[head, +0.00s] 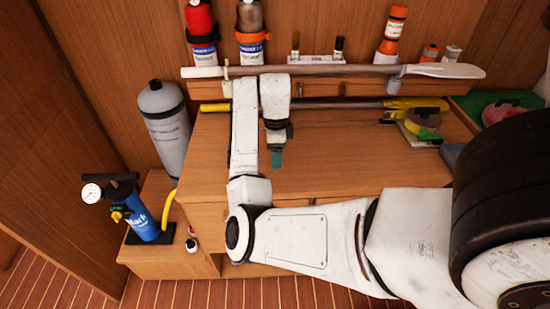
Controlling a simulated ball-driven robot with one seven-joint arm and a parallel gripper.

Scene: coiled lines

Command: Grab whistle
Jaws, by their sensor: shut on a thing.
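My gripper (277,157) points down over the middle of the wooden bench top (340,172), its teal tips towards the front. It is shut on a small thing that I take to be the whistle. The whistle's shape and colour cannot be made out at this size, as the fingers and wrist hide it. The gap between the tips and the bench top is hard to judge. No other whistle shows on the bench.
A long oar (340,70) lies along the back shelf, with bottles above it. A grey cylinder (165,120) and a blue pump (141,213) stand at the left. The bench's middle is clear.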

